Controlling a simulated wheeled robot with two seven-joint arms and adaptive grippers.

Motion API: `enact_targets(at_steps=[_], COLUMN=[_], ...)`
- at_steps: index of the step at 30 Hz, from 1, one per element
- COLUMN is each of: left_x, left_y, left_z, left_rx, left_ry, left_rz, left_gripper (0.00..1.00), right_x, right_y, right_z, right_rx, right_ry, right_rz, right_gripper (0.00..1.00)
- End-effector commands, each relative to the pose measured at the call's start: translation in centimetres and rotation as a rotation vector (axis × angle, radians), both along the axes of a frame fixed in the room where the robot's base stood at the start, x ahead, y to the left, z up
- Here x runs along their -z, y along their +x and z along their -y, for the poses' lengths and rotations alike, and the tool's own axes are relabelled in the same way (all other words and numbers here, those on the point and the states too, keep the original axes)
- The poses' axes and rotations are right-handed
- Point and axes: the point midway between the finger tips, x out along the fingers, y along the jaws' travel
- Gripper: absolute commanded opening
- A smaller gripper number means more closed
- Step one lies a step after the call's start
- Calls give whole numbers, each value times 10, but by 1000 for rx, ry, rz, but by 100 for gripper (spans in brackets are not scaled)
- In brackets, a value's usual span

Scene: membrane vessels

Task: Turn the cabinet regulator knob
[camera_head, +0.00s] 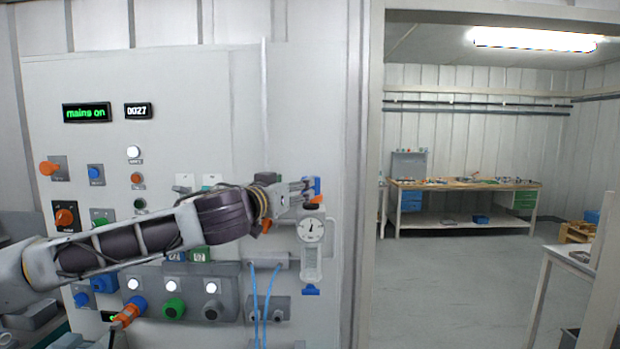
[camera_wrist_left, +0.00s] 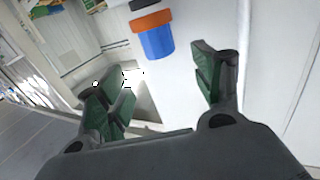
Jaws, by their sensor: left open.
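The regulator stands on the right edge of the cabinet front (camera_head: 245,110), with a round white dial gauge (camera_head: 311,229) and a clear bowl below it. Its knob (camera_head: 318,187), blue with an orange ring, is at the top, partly hidden by my left gripper. In the left wrist view the blue knob and orange ring (camera_wrist_left: 157,40) appear in the gap between the fingers, seemingly a little beyond the tips. My left gripper (camera_head: 300,190) is open at the knob's left side; its green-padded fingers also show in the left wrist view (camera_wrist_left: 162,78). I see no contact. My right gripper is not in view.
The cabinet carries orange, blue and green knobs, a "mains on" display (camera_head: 87,112) and a lower connector block with blue hoses (camera_head: 254,300). An orange plug (camera_head: 128,313) sits at lower left.

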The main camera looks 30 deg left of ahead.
Motion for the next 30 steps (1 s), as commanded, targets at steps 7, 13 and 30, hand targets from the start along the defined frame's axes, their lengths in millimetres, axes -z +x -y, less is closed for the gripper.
enact_targets(at_steps=[7,13,30], left_x=[-1,-2,-2], left_y=[15,27,65], left_z=[-2,-4,-9], left_rx=[1,0,1], left_ry=[-2,-1,-3], left_rz=[-1,0,0], left_gripper=[67,67,67], right_x=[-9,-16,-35], right_y=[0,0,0], right_z=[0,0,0], right_rx=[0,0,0], right_ry=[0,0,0], right_rz=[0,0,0], right_gripper=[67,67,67])
